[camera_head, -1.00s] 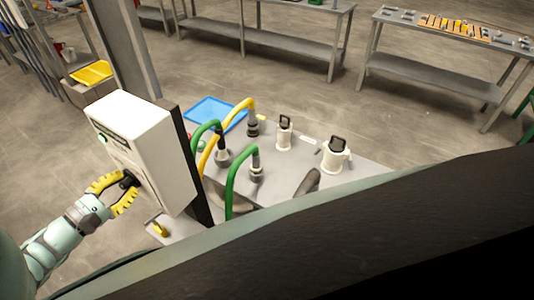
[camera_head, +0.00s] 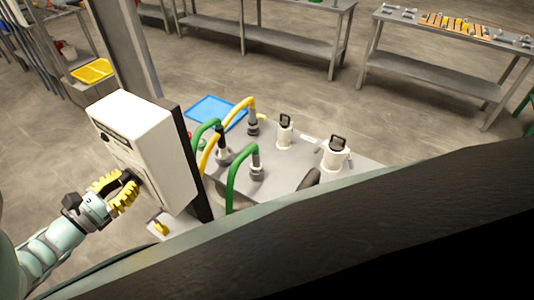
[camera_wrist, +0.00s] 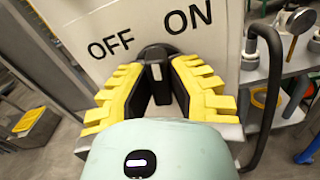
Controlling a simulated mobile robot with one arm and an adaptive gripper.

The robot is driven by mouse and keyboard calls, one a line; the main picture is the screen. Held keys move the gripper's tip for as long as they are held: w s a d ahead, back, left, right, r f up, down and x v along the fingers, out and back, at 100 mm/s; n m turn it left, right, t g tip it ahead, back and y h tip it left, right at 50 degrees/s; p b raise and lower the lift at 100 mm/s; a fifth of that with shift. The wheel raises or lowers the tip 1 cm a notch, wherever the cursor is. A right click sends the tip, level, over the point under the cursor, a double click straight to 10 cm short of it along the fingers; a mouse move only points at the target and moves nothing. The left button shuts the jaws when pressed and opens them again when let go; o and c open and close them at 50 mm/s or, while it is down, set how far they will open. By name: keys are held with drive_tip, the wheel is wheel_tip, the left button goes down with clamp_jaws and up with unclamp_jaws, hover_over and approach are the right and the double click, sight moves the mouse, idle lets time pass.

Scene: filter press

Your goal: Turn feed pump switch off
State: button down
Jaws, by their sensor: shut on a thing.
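The feed pump switch is a black rotary knob (camera_wrist: 157,62) on a white control box (camera_head: 150,140), with a pale mark on it. In the wrist view, the printed words OFF and ON stand above the knob, OFF to the left and ON to the right. My gripper (camera_wrist: 155,85) has its yellow ribbed fingers shut on the knob from both sides. In the head view my gripper (camera_head: 124,188) is at the box's front face, and the fingers partly hide the knob. The pale mark lies between the fingers; which word it points to is not clear.
Right of the box, a grey table (camera_head: 275,185) carries green and yellow hoses and white canisters (camera_head: 336,153). A blue tray (camera_head: 216,112) lies behind. A small yellow handle (camera_head: 160,228) sits below the box. Workbenches (camera_head: 440,35) stand farther back, with open floor between.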

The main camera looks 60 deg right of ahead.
drive_tip(key=n, duration=0.6)
drive_tip(key=shift+d+b, duration=0.1)
drive_tip(key=shift+b, duration=0.3)
drive_tip(key=n+b, duration=0.1)
drive_tip(key=n, duration=0.3)
drive_tip(key=shift+n, duration=0.6)
drive_tip(key=c, duration=0.9)
unclamp_jaws()
drive_tip(key=shift+d, duration=0.1)
drive_tip(key=a, duration=1.2)
drive_tip(key=shift+s, duration=0.15)
